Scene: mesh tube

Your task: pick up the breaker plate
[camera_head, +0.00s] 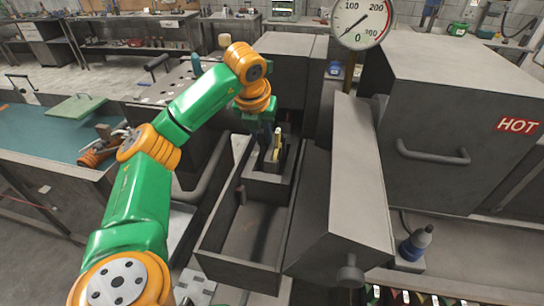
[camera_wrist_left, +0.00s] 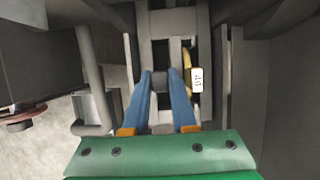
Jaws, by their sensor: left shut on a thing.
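My left gripper (camera_head: 270,158) reaches down into a dark grey open-topped box (camera_head: 213,240). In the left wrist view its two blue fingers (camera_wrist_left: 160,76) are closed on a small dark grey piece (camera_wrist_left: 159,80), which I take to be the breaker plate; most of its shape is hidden. In the head view the fingers and arm hide it. A yellow part (camera_head: 278,143) stands just right of the fingers; in the left wrist view it shows beside a white tag marked 40 (camera_wrist_left: 197,80). It looks apart from the fingers. My right gripper is not in view.
A slanted grey cover (camera_head: 345,190) rises close on the right of the box, with a grey block marked HOT (camera_head: 450,110) beyond. A dial gauge (camera_head: 361,20) stands behind. A curved grey handle (camera_head: 205,180) is close on the left. The teal bench mat (camera_head: 45,140) is further left.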

